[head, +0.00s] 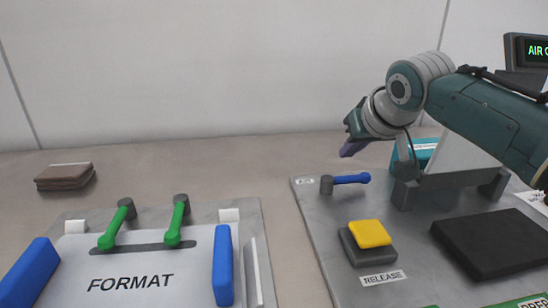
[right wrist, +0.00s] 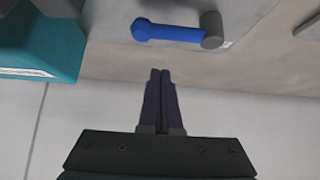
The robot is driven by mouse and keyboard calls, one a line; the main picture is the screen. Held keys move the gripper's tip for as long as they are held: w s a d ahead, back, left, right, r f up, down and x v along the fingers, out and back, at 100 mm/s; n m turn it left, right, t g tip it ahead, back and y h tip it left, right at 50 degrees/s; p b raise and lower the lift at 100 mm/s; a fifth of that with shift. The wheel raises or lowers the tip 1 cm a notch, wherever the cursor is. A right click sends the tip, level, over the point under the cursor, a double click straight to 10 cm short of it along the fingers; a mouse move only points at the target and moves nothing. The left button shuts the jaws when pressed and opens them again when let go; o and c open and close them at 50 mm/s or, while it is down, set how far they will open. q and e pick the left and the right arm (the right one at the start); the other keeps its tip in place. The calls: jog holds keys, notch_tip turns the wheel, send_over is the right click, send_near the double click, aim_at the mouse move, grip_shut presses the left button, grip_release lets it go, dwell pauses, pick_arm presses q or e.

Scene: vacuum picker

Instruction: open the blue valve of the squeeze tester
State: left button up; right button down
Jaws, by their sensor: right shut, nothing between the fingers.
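The blue valve (head: 351,179) has a blue lever on a grey round hub, near the back left corner of the grey plate on the right. Its lever points to the right in the head view. It also shows in the right wrist view (right wrist: 170,32), ahead of the fingers. My right gripper (head: 348,150) is above and behind the valve, apart from it. In the right wrist view its two dark fingers (right wrist: 161,75) are together with nothing between them. My left gripper is in neither view.
A yellow button (head: 370,233) on a dark base sits in front of the valve, beside a RELEASE label. A black pad (head: 492,244) lies to the right. A teal box (head: 416,150) stands behind, partly hidden. A FORMAT panel (head: 150,265) with green levers and blue bars is at left.

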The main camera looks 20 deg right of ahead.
aim_at(354, 176)
jog(key=shift+b+x, duration=0.55)
jog(key=shift+x, duration=0.6)
jog(key=shift+s+a+p, duration=0.1)
jog(key=shift+s+p, duration=0.1)
jog(key=shift+p, duration=0.15)
pick_arm(q)
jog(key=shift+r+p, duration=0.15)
jog(key=shift+p, duration=0.45)
pick_arm(e)
jog(key=shift+s+a+f, duration=0.15)
jog(key=shift+s, duration=0.4)
jog(key=shift+s+a+f, duration=0.1)
jog(key=shift+s, duration=0.5)
jog(key=shift+s+a+f, duration=0.15)
jog(key=shift+s, duration=0.4)
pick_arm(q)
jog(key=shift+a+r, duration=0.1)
pick_arm(e)
jog(key=shift+d, duration=0.1)
jog(key=shift+s, duration=0.15)
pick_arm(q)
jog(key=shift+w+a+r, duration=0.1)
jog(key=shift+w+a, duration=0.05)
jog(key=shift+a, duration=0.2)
